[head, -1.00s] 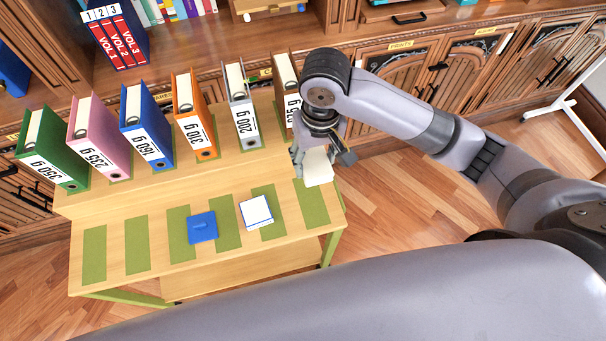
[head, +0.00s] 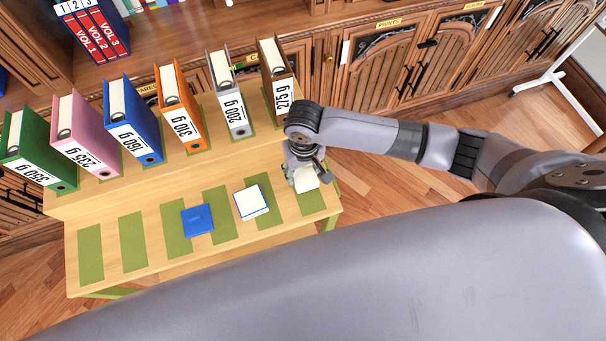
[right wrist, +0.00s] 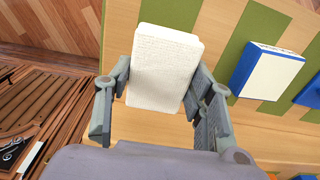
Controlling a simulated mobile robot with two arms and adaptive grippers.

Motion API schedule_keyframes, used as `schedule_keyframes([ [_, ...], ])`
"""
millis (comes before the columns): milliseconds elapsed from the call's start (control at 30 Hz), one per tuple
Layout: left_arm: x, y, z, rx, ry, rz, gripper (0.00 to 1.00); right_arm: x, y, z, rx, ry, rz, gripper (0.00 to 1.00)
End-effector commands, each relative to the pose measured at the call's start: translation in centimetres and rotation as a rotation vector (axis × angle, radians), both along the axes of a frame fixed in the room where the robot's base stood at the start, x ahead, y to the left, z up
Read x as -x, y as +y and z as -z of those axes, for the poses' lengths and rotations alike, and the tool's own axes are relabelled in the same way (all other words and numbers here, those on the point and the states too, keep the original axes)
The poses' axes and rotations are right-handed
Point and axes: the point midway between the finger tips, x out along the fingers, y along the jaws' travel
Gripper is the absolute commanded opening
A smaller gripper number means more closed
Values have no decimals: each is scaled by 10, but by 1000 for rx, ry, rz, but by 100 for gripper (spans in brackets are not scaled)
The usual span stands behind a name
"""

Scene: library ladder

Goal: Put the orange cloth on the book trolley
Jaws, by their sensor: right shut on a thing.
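No orange cloth shows in either view. Nothing is clearly a book trolley; the nearest furniture is a two-level wooden stand (head: 150,238) with green strips. My right gripper (head: 303,168) is shut on a white textured block (head: 306,181), over the right end of the stand's lower level. In the right wrist view, the gripper (right wrist: 158,88) has its fingers on both sides of the white block (right wrist: 165,60). Whether the block touches the stand, I cannot tell. My left gripper is not in view.
A blue pad (head: 198,220) and a white, blue-edged block (head: 252,202) lie on the lower level. Several weight-labelled binders, including an orange binder (head: 181,108), stand on the upper level. Wooden cabinets (head: 400,70) are behind. The lower level's left strips are bare.

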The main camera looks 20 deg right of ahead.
Motion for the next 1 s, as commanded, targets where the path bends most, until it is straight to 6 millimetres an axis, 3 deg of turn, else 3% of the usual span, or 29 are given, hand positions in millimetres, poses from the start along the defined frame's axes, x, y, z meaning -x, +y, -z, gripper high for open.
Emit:
schedule_keyframes([
  [233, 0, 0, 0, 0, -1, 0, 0, 1, 0, 35, 1, 2, 1, 27],
  [600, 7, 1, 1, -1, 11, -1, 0, 1, 0, 40, 1, 2, 0, 27],
  [633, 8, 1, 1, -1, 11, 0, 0, 1, 0, 40, 1, 1, 0, 50],
  [900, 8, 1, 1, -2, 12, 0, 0, 0, 0, 40, 1, 1, 0, 68],
  [1000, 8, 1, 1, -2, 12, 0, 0, 0, 0, 40, 1, 1, 0, 69],
])
